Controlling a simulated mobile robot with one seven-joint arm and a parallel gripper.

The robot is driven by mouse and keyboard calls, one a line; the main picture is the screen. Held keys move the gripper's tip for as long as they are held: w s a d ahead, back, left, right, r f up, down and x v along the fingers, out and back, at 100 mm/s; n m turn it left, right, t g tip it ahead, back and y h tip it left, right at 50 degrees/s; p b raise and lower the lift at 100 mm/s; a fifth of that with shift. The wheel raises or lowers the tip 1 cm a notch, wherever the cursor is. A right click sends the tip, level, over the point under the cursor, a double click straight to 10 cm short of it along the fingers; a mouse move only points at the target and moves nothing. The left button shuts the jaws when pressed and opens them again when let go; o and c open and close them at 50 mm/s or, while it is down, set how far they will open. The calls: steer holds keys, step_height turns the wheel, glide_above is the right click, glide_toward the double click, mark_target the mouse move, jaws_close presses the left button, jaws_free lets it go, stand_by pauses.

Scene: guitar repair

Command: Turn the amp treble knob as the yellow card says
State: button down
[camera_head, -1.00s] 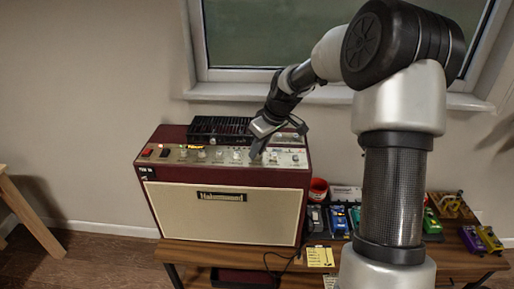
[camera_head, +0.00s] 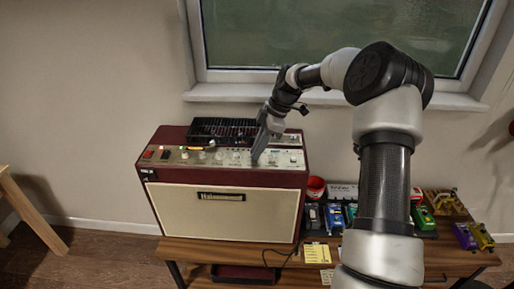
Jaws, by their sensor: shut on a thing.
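The amp (camera_head: 222,209) is a dark red box with a cream front and stands on the wooden bench. Its control panel (camera_head: 190,157) runs along the top front, with a row of small pale knobs. My gripper (camera_head: 256,158) reaches down to the right part of this panel and is shut on a knob there. The fingers hide that knob, and its label and pointer are too small to read. The yellow card (camera_head: 318,253) lies at the front of the bench, right of the amp. Its writing is too small to read.
A black grille-topped unit (camera_head: 222,130) sits on the amp behind the panel. A red cup (camera_head: 315,187) and several pedals, including a green one (camera_head: 424,222), stand to the right, partly behind my arm.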

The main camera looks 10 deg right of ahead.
steer(key=shift+n, duration=0.6)
steer(key=c, duration=1.7)
jaws_free()
steer(key=shift+o, duration=0.2)
steer(key=p+v, duration=0.1)
steer(key=v, duration=1.6)
steer(key=shift+w+r, duration=0.25)
steer(key=shift+w, duration=0.1)
